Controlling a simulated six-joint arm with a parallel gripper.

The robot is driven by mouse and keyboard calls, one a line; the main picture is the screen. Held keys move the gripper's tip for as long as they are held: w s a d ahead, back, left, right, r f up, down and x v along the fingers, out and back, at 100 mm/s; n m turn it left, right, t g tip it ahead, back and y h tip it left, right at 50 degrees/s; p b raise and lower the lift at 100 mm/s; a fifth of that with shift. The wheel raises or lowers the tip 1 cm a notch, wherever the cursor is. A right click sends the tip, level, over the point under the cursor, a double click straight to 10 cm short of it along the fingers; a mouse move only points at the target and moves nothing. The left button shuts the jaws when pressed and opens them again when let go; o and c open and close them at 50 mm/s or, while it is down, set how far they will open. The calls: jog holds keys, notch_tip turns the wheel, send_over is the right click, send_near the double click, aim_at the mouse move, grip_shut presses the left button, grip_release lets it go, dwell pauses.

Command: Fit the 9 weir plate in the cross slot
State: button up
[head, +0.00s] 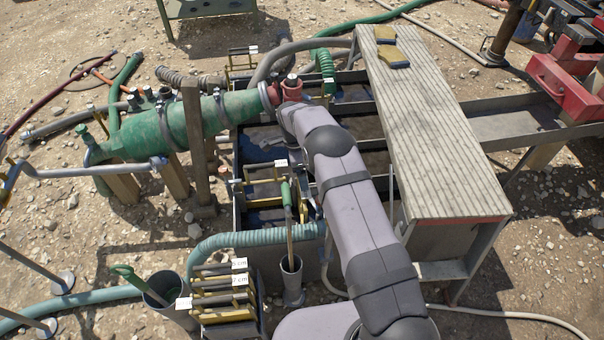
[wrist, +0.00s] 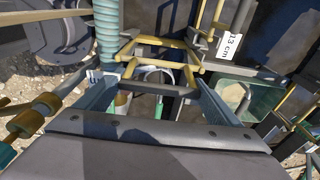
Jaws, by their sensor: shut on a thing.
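In the wrist view my gripper (wrist: 162,74) has its two blue-grey fingers on either side of a yellow handle frame (wrist: 160,42), and it is shut on this piece, taken as the weir plate. No number on it can be read. In the head view my forearm hides the gripper and the held plate. The dark tank (head: 262,140) lies beneath and beside my arm, with several cross members. A yellow-handled plate with a white tag (head: 281,163) stands in it. I cannot tell which opening is the cross slot.
A rack of yellow-handled plates (head: 225,300) stands at the front, one tagged 7 cm. A bucket (head: 170,300) and a tool holder (head: 291,282) flank it. A green pipe (head: 185,128) borders the left; a plank walkway (head: 425,125) covers the right. A 13 cm tag (wrist: 230,44) shows.

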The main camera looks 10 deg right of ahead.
notch_tip(320, 180, down, 7)
jog(key=b, duration=0.5)
jog(key=shift+r, duration=0.15)
dwell(2.9)
jog(key=o, duration=1.6)
jog(key=shift+c, duration=0.2)
notch_tip(320, 180, up, 7)
jog(key=shift+a+r, duration=0.2)
jog(key=shift+a, duration=0.25)
jog(key=s+d+r+g+y+p, duration=0.1)
jog(key=s+d+r+p, duration=0.1)
jog(key=s+r, duration=0.35)
jog(key=s+d+r+g+p, duration=0.1)
jog(key=s+d+r+p, duration=0.15)
jog(key=r, duration=0.55)
jog(key=s+d+f+n+t+b, duration=0.15)
jog(key=s+n+b, duration=0.25)
jog(key=s+n, duration=1.8)
jog(key=s+r+m+p, duration=0.1)
jog(key=r+m+p, duration=0.1)
jog(key=r+p, duration=0.8)
jog(key=s+r+m+p, duration=0.2)
jog(key=r+p, duration=0.8)
jog(key=shift+s+r+p, duration=0.25)
jog(key=shift+r+p, duration=0.05)
jog(key=shift+p, duration=0.1)
